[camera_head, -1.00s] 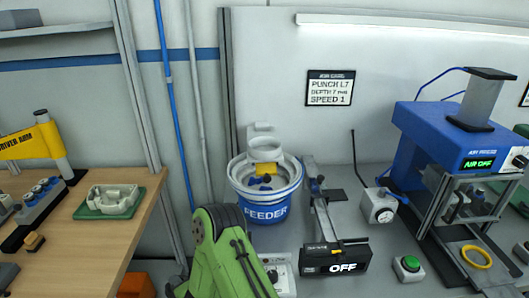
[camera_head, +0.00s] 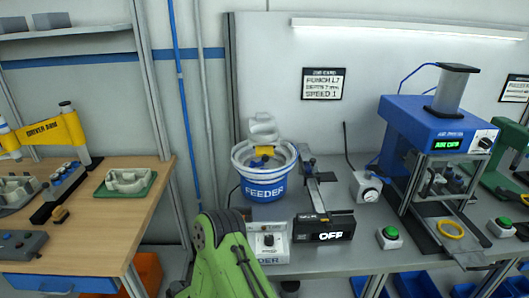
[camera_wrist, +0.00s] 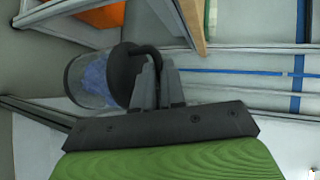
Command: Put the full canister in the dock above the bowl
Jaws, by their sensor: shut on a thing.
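The canister (camera_wrist: 92,80) is a clear cylinder with blue contents, a dark cap and a dark curved handle, seen in the wrist view. My gripper (camera_wrist: 160,82) is shut on its handle, and the canister hangs tilted in this picture. In the head view, the blue bowl (camera_head: 265,190) marked FEEDER stands on the grey bench. The pale grey dock (camera_head: 263,130) is above the back of the bowl, with a yellow piece below it. No canister shows in the dock. My gripper cannot be made out in the head view, where my green arm is at the bottom.
A feeder control box (camera_head: 268,240) stands in front of the bowl. A rail unit reading OFF (camera_head: 325,228) is just to its right. A blue press (camera_head: 435,125) stands farther right. A wooden bench (camera_head: 110,220) with fixtures is at left, across a gap with posts.

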